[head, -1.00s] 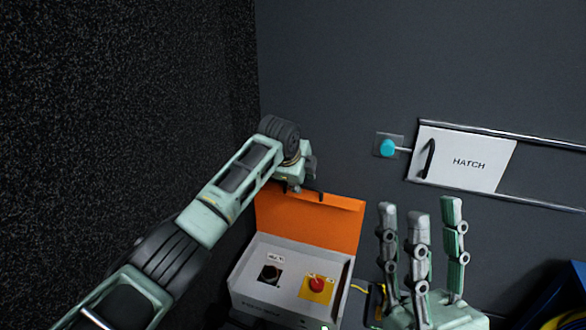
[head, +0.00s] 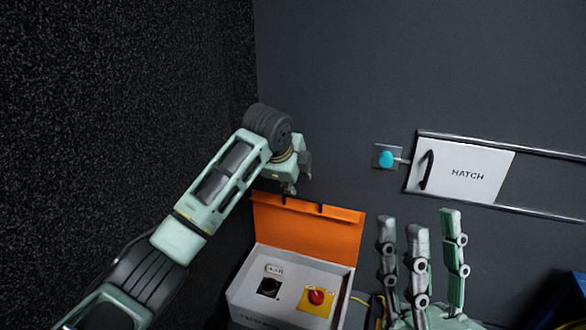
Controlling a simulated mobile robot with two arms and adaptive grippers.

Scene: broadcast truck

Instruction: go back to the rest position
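My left gripper (head: 291,176) is at the end of the arm from the left, in front of the wall above the orange lid. Its fingers are mostly hidden behind its own wrist, so its opening cannot be told. My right gripper (head: 424,258) stands at the lower right with its fingers pointing up. Its fingers are spread apart and nothing is between them.
A white box (head: 244,298) with a raised orange lid (head: 306,228) holds a red button (head: 317,296) on a yellow plate and a black switch (head: 269,286). A white hatch (head: 466,175) on rails and a cyan knob (head: 386,158) are on the wall. A blue container (head: 568,300) is at lower right.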

